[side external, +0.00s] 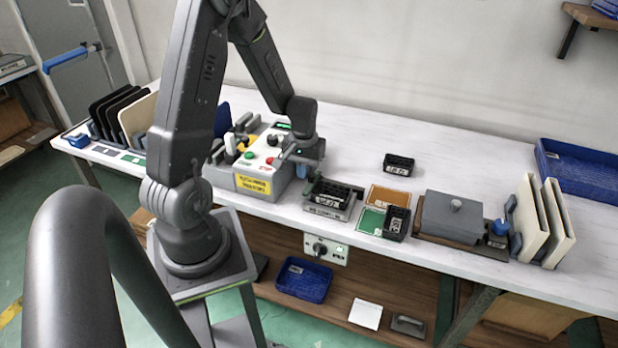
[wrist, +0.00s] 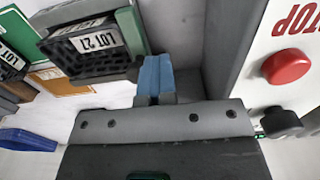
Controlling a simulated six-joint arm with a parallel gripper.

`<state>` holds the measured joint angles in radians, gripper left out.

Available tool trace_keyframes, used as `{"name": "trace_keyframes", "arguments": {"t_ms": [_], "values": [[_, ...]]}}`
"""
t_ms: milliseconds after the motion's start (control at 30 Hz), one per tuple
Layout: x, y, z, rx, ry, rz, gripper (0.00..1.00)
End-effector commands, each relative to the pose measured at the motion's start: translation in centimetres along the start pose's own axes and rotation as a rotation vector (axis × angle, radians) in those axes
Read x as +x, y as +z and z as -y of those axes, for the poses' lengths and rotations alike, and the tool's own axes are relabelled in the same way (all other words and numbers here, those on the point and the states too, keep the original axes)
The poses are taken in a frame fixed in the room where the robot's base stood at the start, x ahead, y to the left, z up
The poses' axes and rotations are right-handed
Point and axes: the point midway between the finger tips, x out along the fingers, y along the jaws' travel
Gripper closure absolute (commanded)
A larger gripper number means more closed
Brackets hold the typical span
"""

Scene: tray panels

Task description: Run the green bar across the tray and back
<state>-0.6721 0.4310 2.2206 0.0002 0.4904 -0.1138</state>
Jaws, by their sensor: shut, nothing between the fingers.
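A dark slotted tray (side external: 333,192) with a LOT label stands on the bench, right of my gripper in the side view. In the wrist view it shows as a black tray (wrist: 88,45) marked LOT 27. A green strip (wrist: 133,30) runs along its edge on the side nearest my fingers; I take this for the green bar, but its full shape is cut off. My gripper (side external: 303,171) hangs between the tray and the control box. Its blue fingers (wrist: 155,76) are shut and empty, apart from the green strip.
Right of the tray lie an orange card (side external: 388,195), a green card (side external: 371,220) and a small black bin (side external: 396,222). A grey lidded box (side external: 452,217) stands farther right.

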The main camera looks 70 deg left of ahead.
Motion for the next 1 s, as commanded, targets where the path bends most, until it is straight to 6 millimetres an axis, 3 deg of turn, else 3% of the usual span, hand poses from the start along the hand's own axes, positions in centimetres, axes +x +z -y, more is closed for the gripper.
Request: {"name": "trace_keyframes", "arguments": {"t_ms": [467, 1000], "values": [[-0.3, -0.1, 0.8, 0.001, 0.000, -0.002, 1.00], [-4.4, -0.1, 0.8, 0.000, 0.000, -0.003, 1.00]]}}
